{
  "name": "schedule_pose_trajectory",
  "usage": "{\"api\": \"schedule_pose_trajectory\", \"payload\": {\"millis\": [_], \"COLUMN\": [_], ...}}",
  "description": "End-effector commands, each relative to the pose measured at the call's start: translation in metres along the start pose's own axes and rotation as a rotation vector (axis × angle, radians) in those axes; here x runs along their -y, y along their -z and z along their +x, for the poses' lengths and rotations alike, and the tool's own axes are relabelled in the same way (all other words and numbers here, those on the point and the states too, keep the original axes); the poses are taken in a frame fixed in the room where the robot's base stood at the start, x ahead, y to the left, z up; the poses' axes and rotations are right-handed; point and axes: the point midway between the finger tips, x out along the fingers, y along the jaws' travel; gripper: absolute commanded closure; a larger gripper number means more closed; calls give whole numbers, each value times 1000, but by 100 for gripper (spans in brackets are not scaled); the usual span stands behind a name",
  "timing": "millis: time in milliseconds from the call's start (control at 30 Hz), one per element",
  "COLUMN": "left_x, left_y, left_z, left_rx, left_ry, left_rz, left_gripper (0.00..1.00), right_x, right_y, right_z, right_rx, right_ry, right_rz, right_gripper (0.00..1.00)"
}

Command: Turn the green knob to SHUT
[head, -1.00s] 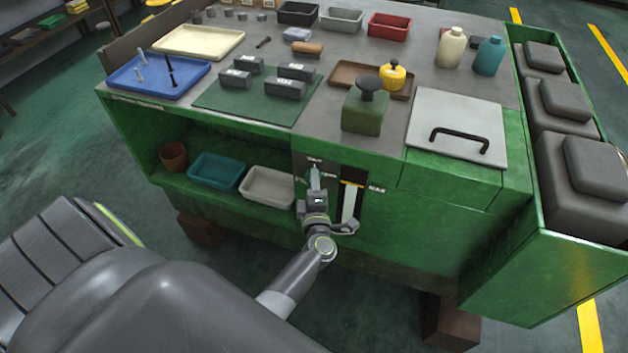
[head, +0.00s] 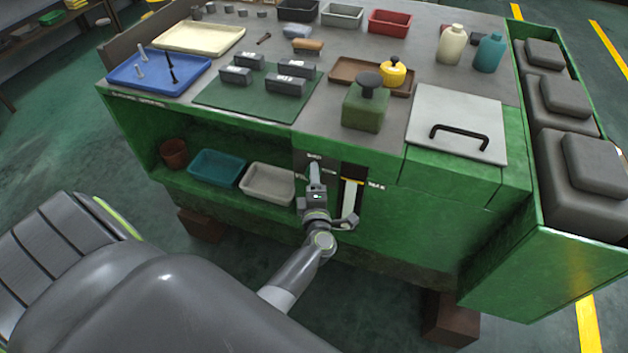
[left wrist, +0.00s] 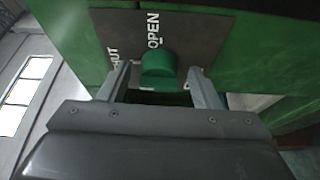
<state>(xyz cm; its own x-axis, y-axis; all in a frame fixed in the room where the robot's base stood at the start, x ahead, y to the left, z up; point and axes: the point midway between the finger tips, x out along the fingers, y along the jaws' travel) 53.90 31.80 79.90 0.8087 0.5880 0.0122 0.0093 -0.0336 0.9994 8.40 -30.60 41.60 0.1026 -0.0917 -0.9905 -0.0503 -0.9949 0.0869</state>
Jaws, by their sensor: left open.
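The green knob (left wrist: 158,70) sits on a dark label plate (left wrist: 190,35) on the green machine's front. In the left wrist view the word OPEN is just above the knob, and part of the word SHUT shows at its left. My left gripper (left wrist: 160,82) is open, with one finger on each side of the knob and gaps between. In the head view my left gripper (head: 314,172) is at the plate and hides the knob. I cannot tell the knob's exact pointing. My right gripper is not in view.
A slot with a pale lever-like strip (head: 350,197) is just right of my gripper. A grey bin (head: 268,184) and a teal bin (head: 216,168) stand on the shelf at left. The green machine's top (head: 320,130) holds trays, blocks and bottles.

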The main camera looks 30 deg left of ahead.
Motion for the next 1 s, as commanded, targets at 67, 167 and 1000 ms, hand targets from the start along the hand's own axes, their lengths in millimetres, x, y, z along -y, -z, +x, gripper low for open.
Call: {"api": "schedule_pose_trajectory", "payload": {"millis": [67,167,1000], "left_x": [0,1,0], "left_y": [0,0,0], "left_z": [0,-6,-75], "left_rx": [0,0,0], "left_ry": [-1,1,0], "left_rz": [0,-2,0], "left_gripper": [42,42,42], "right_x": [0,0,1], "right_y": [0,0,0], "right_z": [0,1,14], "right_rx": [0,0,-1], "right_ry": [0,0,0], "right_rz": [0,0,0], "right_gripper": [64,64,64]}}
